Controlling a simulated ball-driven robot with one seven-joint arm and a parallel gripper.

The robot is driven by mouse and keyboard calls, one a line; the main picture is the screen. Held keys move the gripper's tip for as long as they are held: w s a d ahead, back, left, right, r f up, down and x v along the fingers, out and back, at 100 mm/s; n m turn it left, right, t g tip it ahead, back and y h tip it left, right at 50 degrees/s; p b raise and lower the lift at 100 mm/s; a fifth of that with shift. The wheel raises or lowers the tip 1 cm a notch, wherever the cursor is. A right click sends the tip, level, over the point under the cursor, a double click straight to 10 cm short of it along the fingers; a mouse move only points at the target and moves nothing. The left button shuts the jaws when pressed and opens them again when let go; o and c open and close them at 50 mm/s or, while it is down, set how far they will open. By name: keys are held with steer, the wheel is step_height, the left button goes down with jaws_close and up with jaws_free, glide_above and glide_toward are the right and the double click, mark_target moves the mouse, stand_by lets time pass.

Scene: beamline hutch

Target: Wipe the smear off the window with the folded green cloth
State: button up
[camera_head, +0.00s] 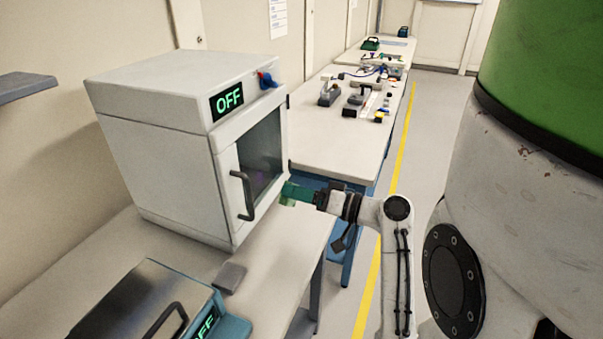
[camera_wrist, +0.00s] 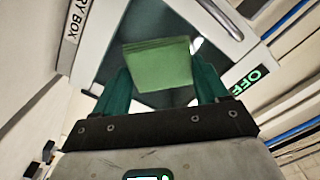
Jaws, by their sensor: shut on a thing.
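The window (camera_head: 262,150) is a dark pane in the door of a white cabinet (camera_head: 155,130) marked OFF. It also shows in the wrist view (camera_wrist: 150,22), behind the cloth. My gripper (camera_head: 299,193) is at the lower right edge of the door, with its teal fingers (camera_wrist: 160,78) shut on the folded green cloth (camera_wrist: 157,62). The cloth is in front of the pane; I cannot tell whether it touches the glass. A small pale spot (camera_wrist: 196,45) shows beside the cloth, and I cannot tell whether it is the smear or a reflection.
A black door handle (camera_head: 243,195) sticks out left of the pane. A grey block (camera_head: 230,277) and a teal device with a handle (camera_head: 160,305) are on the near table. A long bench (camera_head: 330,150) with tools stands behind. Floor is clear along the yellow line (camera_head: 400,140).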

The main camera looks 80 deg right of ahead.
mark_target(262, 176)
steer(key=a+x, duration=0.1)
steer(key=x, duration=0.5)
steer(key=shift+d+p, duration=0.25)
steer(key=shift+p, duration=0.2)
steer(key=shift+x, duration=1.1)
stand_by(0.4)
steer(key=shift+s+d+f+b, duration=0.1)
steer(key=shift+s+d+b, duration=0.15)
steer(key=shift+d, duration=0.35)
steer(key=shift+s+d+b, duration=0.1)
steer(key=shift+d+b, duration=0.2)
steer(key=shift+d, duration=0.35)
steer(key=shift+s+d+b, duration=0.2)
steer(key=shift+d+b, duration=0.05)
steer(key=shift+d, duration=0.35)
steer(key=shift+w, duration=0.1)
steer(key=shift+w+a, duration=0.1)
